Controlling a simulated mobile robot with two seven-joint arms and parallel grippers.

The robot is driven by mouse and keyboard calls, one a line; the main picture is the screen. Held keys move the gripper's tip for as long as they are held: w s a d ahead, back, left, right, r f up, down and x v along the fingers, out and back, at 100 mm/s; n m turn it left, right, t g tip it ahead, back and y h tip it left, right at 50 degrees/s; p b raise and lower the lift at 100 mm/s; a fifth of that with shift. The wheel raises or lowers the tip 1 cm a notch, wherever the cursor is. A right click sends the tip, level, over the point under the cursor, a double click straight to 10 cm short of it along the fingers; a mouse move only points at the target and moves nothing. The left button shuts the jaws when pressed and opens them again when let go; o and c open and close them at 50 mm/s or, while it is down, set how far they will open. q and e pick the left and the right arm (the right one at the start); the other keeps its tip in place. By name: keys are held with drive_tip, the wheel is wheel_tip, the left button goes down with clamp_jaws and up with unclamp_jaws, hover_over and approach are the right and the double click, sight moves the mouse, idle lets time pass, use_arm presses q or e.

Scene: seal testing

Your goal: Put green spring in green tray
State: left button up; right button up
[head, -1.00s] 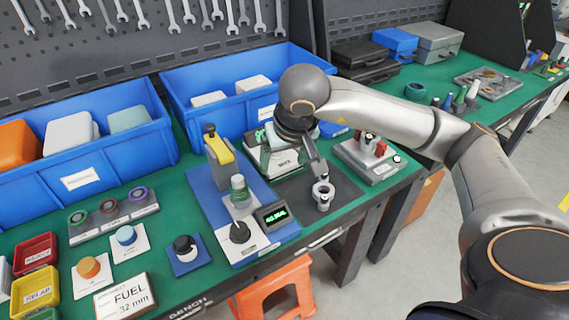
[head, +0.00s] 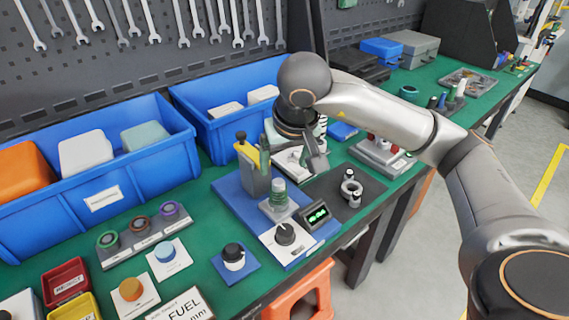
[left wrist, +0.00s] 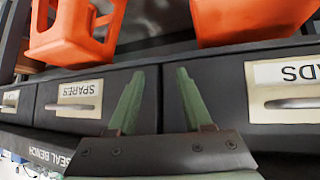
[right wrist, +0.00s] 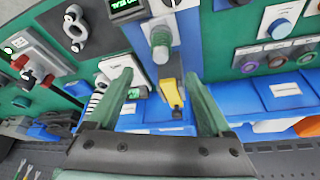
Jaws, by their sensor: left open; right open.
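A ribbed greenish cylinder (head: 278,192) stands upright on the blue-based tester; it may be the green spring, but I cannot be sure. It also shows in the right wrist view (right wrist: 160,40). No green tray is visible now. My right gripper (head: 290,160) is open and empty, above the bench behind the tester, close to its yellow lever (head: 246,152). In the right wrist view, the lever lies between the open fingers (right wrist: 160,85) in the picture. My left gripper (left wrist: 159,73) is open and empty in front of the bench drawers, outside the head view.
A red tray (head: 66,281) and a yellow tray (head: 75,308) sit front left. A rack of coloured rings (head: 140,237) and several knobs stand near the front. Blue bins (head: 100,195) line the back. Orange stools (left wrist: 75,30) stand by the drawers.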

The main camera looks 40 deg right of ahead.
sight(279, 183)
drive_tip(key=x, duration=1.2)
drive_tip(key=shift+w+f+b, duration=0.1)
drive_tip(key=shift+f+b, duration=0.1)
drive_tip(key=shift+b, duration=0.1)
clamp_jaws()
idle(0.8)
